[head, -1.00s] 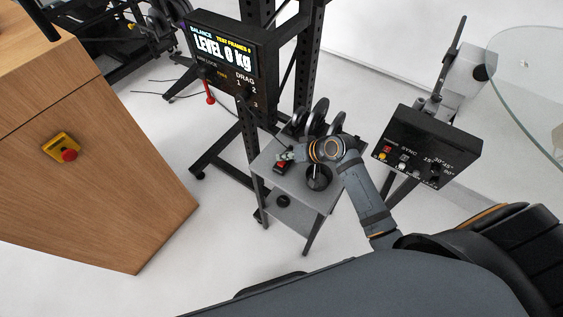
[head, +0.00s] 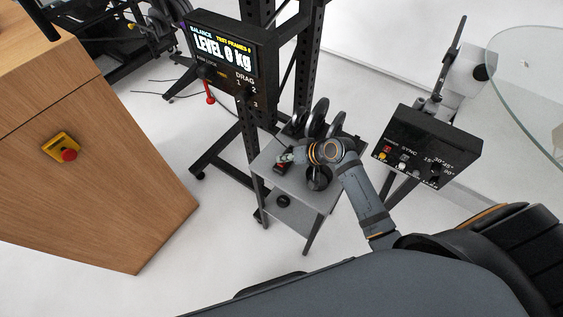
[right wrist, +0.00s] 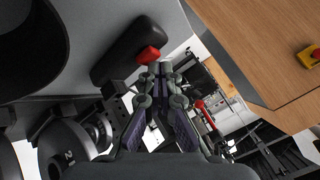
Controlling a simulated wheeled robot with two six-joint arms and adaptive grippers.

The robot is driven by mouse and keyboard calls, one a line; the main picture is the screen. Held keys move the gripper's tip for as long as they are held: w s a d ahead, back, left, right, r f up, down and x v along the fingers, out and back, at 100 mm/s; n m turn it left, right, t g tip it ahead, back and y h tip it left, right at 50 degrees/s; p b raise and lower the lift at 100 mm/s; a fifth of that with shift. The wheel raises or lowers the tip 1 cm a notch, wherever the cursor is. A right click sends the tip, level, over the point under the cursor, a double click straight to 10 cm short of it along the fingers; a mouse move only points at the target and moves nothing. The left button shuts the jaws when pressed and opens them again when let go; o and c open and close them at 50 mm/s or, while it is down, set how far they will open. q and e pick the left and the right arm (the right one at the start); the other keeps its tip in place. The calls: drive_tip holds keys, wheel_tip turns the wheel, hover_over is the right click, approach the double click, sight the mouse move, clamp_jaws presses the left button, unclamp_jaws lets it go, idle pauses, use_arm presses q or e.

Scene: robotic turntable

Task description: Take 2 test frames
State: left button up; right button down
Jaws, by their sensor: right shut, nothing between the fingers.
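A small black device (right wrist: 122,48) with a red button (right wrist: 149,54) lies on the grey stand. It also shows in the head view (head: 279,168). My right gripper (right wrist: 158,70) is shut and empty, its fingertips right at the red button. I cannot tell whether they touch it. In the head view the right gripper (head: 285,158) is over the device and partly covers it. A black display (head: 228,50) at the upper left reads "BALANCE", "TEST FRAMES" with what looks like a 0, and "LEVEL 0 kg". My left gripper is not in view.
The grey stand (head: 268,178) also holds black weight discs (head: 318,118) behind my right arm. A black control box marked SYNC (head: 432,140) stands to the right. A wooden counter (head: 100,180) with a yellow-and-red emergency button (head: 62,147) is at left. A glass table (head: 530,80) is at upper right.

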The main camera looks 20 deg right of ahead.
sight(285, 164)
drive_tip(key=shift+f, duration=0.35)
drive_tip(key=shift+r, duration=0.1)
idle(0.5)
drive_tip(key=shift+r+p, duration=0.8)
drive_tip(key=shift+p, duration=0.15)
wheel_tip(285, 164, up, 5)
drive_tip(key=p, duration=0.5)
drive_tip(key=shift+r+p, duration=0.1)
drive_tip(key=shift+p, duration=0.2)
drive_tip(key=shift+d, duration=0.1)
